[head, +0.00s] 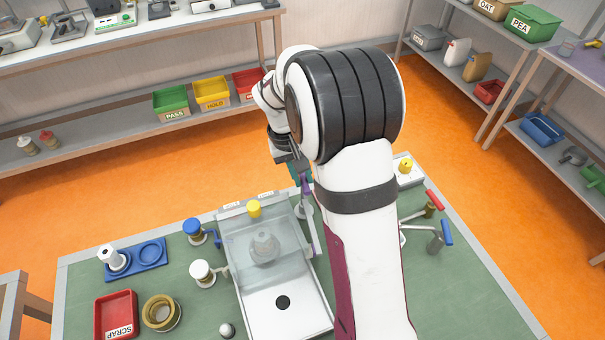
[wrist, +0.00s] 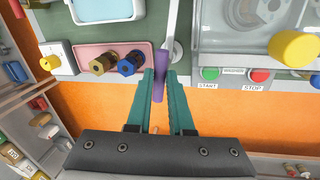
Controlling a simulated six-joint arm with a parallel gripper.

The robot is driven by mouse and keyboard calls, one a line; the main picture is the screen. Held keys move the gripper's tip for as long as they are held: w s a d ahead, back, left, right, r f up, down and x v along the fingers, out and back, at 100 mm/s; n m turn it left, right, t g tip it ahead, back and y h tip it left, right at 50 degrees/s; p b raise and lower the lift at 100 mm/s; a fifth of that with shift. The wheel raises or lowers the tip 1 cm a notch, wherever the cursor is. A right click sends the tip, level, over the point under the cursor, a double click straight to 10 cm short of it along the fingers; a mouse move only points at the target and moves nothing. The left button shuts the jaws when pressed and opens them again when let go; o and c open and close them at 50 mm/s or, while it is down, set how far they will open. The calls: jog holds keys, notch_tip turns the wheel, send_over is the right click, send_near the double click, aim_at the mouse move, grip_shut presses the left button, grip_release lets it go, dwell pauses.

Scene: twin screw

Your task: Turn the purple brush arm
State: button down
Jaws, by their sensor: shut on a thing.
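The purple brush arm has a purple grip (wrist: 160,78) on the end of a pale lever (wrist: 171,25). In the head view the purple grip (head: 306,187) is partly hidden by my arm, and the pale lever (head: 311,232) runs along the right side of the clear-covered machine (head: 284,303). My gripper (wrist: 160,84) has teal fingers on either side of the purple grip and is shut on it. In the head view my gripper (head: 295,171) shows only in part, at the machine's far right corner.
Start (wrist: 210,73) and stop (wrist: 259,76) buttons sit right of my fingers in the wrist view, near a yellow knob (wrist: 293,46). A pink tray (wrist: 86,56) with hex fittings lies left. Blue (head: 192,228) and white (head: 201,271) knobs stand left of the machine.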

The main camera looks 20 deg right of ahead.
jog(key=m, duration=0.3)
jog(key=m+g, duration=0.1)
jog(key=m, duration=0.2)
jog(key=shift+w+a+m+y, duration=0.1)
jog(key=shift+w+m+y, duration=0.1)
jog(key=shift+m+y, duration=0.1)
dwell(0.3)
jog(key=c, duration=0.8)
grip_release()
jog(key=r, duration=0.5)
jog(key=w+a+r, duration=0.1)
jog(key=r, duration=0.4)
jog(key=w+a+r, duration=0.1)
jog(key=r, duration=0.4)
jog(key=shift+a+r, duration=0.1)
jog(key=shift+r, duration=0.2)
